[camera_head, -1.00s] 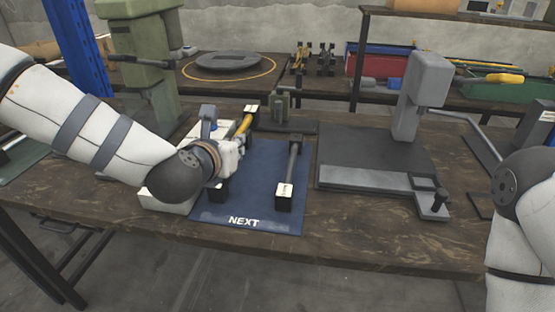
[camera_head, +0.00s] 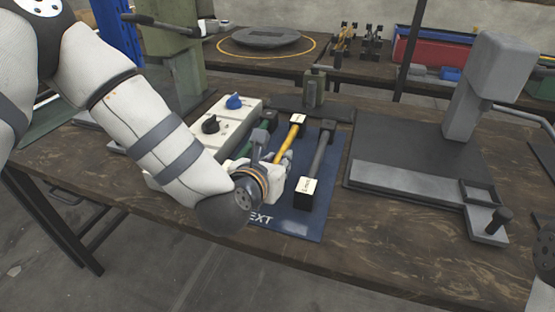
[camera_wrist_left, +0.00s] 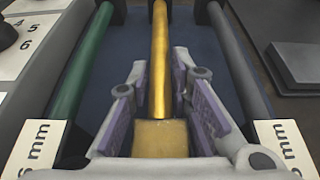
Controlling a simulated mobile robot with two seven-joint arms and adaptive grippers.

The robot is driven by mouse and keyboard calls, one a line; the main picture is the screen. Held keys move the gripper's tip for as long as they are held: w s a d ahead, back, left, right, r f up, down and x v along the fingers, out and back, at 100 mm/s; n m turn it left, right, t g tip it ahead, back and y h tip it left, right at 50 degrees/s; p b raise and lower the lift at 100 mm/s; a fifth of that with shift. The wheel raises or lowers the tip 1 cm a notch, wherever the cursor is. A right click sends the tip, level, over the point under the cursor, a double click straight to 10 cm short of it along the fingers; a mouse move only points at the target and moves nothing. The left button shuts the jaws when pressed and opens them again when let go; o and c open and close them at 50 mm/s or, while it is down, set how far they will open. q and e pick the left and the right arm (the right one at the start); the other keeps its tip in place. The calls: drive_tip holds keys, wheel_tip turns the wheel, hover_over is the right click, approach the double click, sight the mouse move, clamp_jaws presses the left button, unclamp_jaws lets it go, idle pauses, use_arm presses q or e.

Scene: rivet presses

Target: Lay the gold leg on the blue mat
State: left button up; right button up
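The gold leg (camera_head: 289,142) lies lengthwise over the blue mat (camera_head: 330,192), between a green leg (camera_head: 240,152) and a dark grey leg (camera_head: 319,158). My left gripper (camera_head: 272,172) is at its near end. In the left wrist view the gold leg (camera_wrist_left: 159,60) runs straight between my gripper's spread fingers (camera_wrist_left: 165,110), with its gold end block between the purple pads. Gaps show between the pads and the block, so the gripper looks open. The gripper hides the near end in the head view. My right gripper is out of view.
A white box with knobs (camera_head: 222,122) stands left of the mat. A grey press (camera_head: 475,90) with a flat base stands at the right. A small green fixture (camera_head: 314,88) stands behind the mat. The table's front right (camera_head: 400,235) is clear.

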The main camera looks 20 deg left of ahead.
use_arm(q)
drive_tip(key=shift+o, duration=0.8)
drive_tip(key=shift+r, duration=0.1)
drive_tip(key=shift+s+r, duration=0.1)
drive_tip(key=shift+r, duration=0.2)
drive_tip(key=p+v, duration=0.1)
drive_tip(key=v, duration=0.7)
drive_tip(key=shift+s, duration=0.1)
drive_tip(key=p+v, duration=0.2)
drive_tip(key=v, duration=0.1)
drive_tip(key=shift+r, duration=0.35)
drive_tip(key=shift+s, duration=0.25)
drive_tip(key=shift+f, duration=0.35)
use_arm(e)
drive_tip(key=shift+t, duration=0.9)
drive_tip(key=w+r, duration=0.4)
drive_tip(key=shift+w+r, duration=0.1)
